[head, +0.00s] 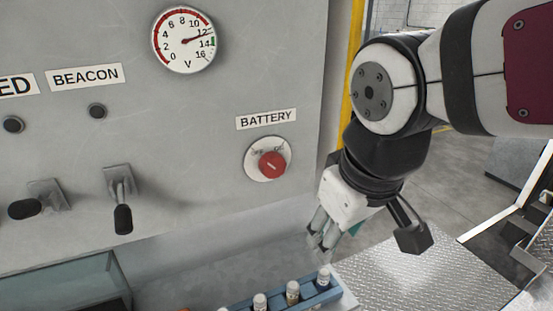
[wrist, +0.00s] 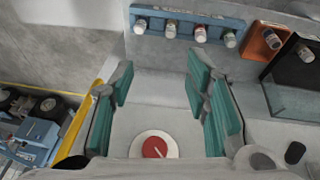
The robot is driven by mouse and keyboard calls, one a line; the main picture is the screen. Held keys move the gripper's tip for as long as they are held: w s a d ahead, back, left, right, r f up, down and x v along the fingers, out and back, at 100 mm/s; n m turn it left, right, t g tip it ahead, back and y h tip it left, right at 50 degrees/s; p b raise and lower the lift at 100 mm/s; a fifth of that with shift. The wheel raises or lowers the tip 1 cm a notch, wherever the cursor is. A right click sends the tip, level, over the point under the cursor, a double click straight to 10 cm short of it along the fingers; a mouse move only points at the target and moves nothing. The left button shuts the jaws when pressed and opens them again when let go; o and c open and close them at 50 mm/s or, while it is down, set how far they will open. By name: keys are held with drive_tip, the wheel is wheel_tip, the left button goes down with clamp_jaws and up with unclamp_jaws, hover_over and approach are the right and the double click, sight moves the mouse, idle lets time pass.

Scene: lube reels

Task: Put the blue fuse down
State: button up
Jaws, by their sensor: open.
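My gripper (head: 322,238) is open, with nothing between its fingers. It hangs in front of the grey panel's right edge, above the fuse rack. In the wrist view its teal finger pads (wrist: 160,92) stand wide apart. The blue rack (wrist: 185,14) holds several pale-capped fuses in a row, beyond the fingertips and clear of them. The end fuse (head: 324,277), at the right in the head view, has a dark bluish band and looks like the blue fuse; it stands in the rack. It seems to be the leftmost fuse (wrist: 140,26) in the wrist view.
The grey panel carries a red battery knob (head: 271,164), a voltmeter (head: 183,39) and toggle levers (head: 121,205). An orange holder (wrist: 264,40) and a dark bin (wrist: 293,80) lie beside the rack. A treadplate surface (head: 415,275) is clear at the right.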

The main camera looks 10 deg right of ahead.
drive_tip(key=s+d+m+t, duration=0.1)
drive_tip(key=s+d+m, duration=0.2)
drive_tip(key=s+d, duration=0.1)
drive_tip(key=shift+s+d+r+m, duration=0.25)
drive_tip(key=shift+s+m, duration=0.15)
drive_tip(key=shift+s, duration=0.2)
idle(0.3)
